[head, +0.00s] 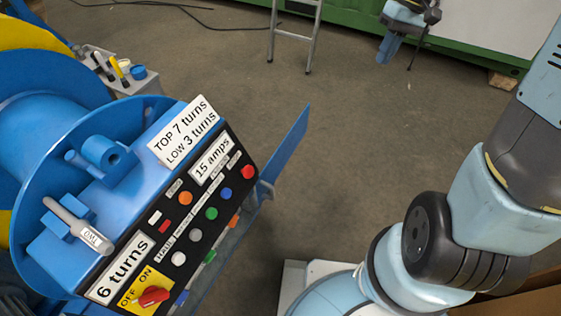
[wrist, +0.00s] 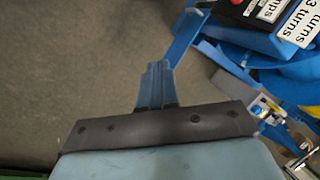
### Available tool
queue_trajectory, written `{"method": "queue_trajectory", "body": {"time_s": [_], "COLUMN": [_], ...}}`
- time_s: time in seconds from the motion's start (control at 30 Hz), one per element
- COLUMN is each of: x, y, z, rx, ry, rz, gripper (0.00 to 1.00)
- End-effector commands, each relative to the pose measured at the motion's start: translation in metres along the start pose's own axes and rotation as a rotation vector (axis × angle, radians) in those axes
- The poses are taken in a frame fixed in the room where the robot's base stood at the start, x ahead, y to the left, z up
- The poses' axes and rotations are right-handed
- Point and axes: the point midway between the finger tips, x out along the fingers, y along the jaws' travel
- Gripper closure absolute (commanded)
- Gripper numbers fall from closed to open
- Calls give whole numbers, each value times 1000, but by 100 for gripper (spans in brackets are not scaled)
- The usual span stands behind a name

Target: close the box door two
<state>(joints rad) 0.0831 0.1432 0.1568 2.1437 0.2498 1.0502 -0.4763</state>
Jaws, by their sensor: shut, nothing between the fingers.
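The blue machine box (head: 130,200) stands at the left of the head view, with a black control panel on its sloping front. A flat blue door (head: 286,145) sticks out from the box's far right edge, standing open. No number shows on it. In the wrist view a blue panel (wrist: 187,34) beside the control panel looks like this door. My gripper (wrist: 157,66) is shut and empty in the wrist view, its blue fingers together. They appear apart from the door. In the head view my gripper (head: 386,54) hangs at the top right, well beyond the door.
A knob and buttons (head: 190,230) cover the panel. A grey tool holder (head: 115,72) stands behind the machine at the left. A ladder (head: 294,38) and a green container (head: 350,18) stand at the back. The floor between door and gripper is clear.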

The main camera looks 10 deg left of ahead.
Motion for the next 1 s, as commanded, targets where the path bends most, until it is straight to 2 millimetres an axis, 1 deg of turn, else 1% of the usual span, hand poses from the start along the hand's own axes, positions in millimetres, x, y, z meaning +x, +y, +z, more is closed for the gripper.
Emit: {"method": "queue_trajectory", "body": {"time_s": [0.03,0.2,0.37,0.5,0.67,0.8,0.97,1.0], "x": [12,48,86,121,164,203,248,260], "y": [4,12,19,24,29,31,33,33], "z": [-9,-36,-59,-76,-93,-105,-115,-117], "rx": [-10,-54,-93,-125,-157,-182,-205,-210], "ry": [-24,-87,-138,-177,-211,-233,-249,-251], "rz": [-27,-120,-214,-303,-409,-504,-618,-646], "gripper": [100,100,100,100,100,100,100,100]}}
